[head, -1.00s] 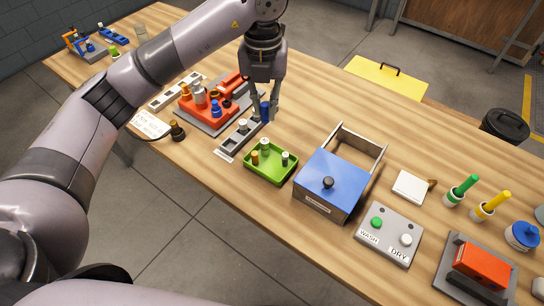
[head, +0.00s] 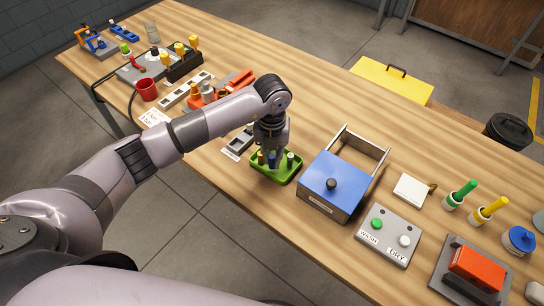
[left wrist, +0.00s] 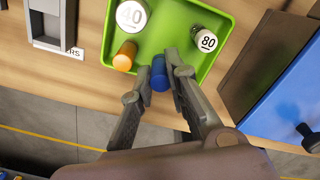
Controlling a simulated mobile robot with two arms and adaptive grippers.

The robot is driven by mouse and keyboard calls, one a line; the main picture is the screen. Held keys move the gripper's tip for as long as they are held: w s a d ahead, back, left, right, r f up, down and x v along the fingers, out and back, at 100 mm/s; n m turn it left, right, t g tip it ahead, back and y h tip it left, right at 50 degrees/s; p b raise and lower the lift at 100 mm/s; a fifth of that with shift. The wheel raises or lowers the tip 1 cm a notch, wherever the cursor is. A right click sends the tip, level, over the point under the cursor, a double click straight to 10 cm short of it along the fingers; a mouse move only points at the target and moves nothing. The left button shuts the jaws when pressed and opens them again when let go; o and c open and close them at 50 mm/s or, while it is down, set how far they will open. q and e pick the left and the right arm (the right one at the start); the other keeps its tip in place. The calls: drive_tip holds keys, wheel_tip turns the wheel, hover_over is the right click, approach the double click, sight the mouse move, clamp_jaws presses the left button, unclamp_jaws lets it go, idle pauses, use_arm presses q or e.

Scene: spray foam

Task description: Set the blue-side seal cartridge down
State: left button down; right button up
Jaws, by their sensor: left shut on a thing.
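The blue-side seal cartridge is a small blue cylinder (left wrist: 159,74), standing between the fingertips of my left gripper (left wrist: 166,80) in the left wrist view. In the head view the left gripper (head: 271,158) is shut on it, over the green tray (head: 285,178). The tray (left wrist: 152,50) also holds an orange cylinder (left wrist: 125,56), a white cylinder marked 40 (left wrist: 131,14) and a white one marked 80 (left wrist: 205,41). I cannot tell whether the blue cartridge touches the tray floor. My right gripper is not in view.
Right of the tray stands a box with a blue lid (head: 337,180) and black knob. The WASH/DRY button panel (head: 388,236) is farther right. A grey slotted holder (head: 238,145) lies left of the tray, and a red fixture (head: 232,87) behind the arm.

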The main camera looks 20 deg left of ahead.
use_arm(q)
drive_tip(key=shift+f, duration=0.8)
drive_tip(key=shift+f, duration=0.2)
drive_tip(key=c, duration=1.8)
unclamp_jaws()
drive_tip(key=shift+r, duration=0.1)
